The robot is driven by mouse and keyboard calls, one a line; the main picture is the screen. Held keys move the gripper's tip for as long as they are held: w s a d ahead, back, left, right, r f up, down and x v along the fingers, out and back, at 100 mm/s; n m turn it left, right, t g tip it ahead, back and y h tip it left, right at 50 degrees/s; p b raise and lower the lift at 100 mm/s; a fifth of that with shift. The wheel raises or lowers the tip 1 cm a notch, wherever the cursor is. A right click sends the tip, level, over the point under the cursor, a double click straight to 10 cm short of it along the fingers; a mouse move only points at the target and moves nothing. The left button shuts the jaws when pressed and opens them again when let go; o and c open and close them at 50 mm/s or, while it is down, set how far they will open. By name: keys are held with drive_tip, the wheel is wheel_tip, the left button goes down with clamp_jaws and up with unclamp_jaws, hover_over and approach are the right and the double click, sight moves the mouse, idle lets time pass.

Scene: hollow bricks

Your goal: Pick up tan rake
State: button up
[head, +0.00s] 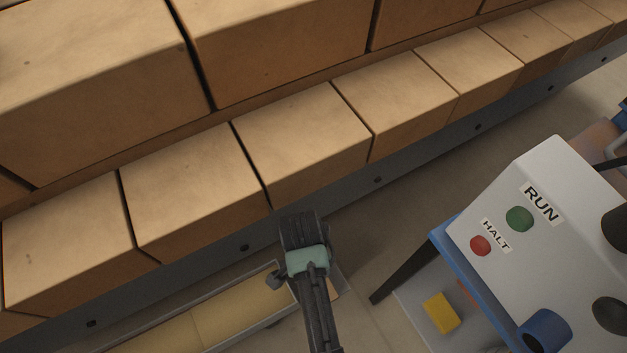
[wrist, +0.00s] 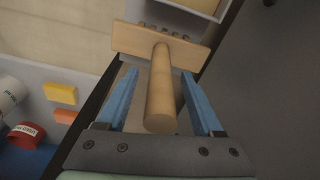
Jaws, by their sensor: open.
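The tan rake (wrist: 161,88) shows in the wrist view, with its round handle pointing toward the camera and its wide toothed head (wrist: 135,39) at the far end. My gripper (wrist: 160,74) is open, with one blue finger on each side of the handle. A gap shows between the handle and each finger; I cannot tell how deep the handle reaches between them. In the head view my dark arm end with a pale green band is at lower middle, and I cannot make out the rake there.
Large tan bricks (head: 300,139) stand in stepped rows on a grey rail. A light console (head: 505,195) with RUN and HALT buttons stands at right, near a yellow block (head: 440,313). A shallow tray (head: 334,274) lies by my arm. The wrist view shows an orange block (wrist: 65,116).

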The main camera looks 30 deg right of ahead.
drive_tip(key=shift+r, duration=0.1)
clamp_jaws()
idle(1.2)
